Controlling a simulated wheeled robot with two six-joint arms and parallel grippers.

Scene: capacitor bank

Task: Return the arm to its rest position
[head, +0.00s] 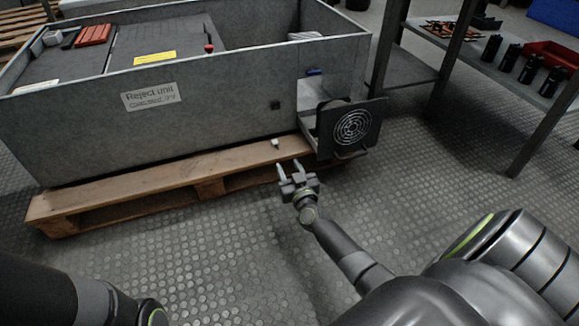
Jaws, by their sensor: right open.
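My right gripper (289,173) is open, with nothing seen between its fingers. It is over the floor just in front of the wooden pallet (160,179), below and left of a dark square panel with a round fan grille (352,126). A small white piece (275,144) lies on the pallet edge, a little beyond the fingertips and apart from them as far as I can tell. Part of my left arm shows at the lower left, but its gripper is out of view.
A grey metal crate labelled "Reject unit" (225,117) stands on the pallet. The fan panel juts out from its right end. A metal workbench (548,101) with black cylinders and a red bin (553,55) stands at the right. The textured floor (215,260) in front is clear.

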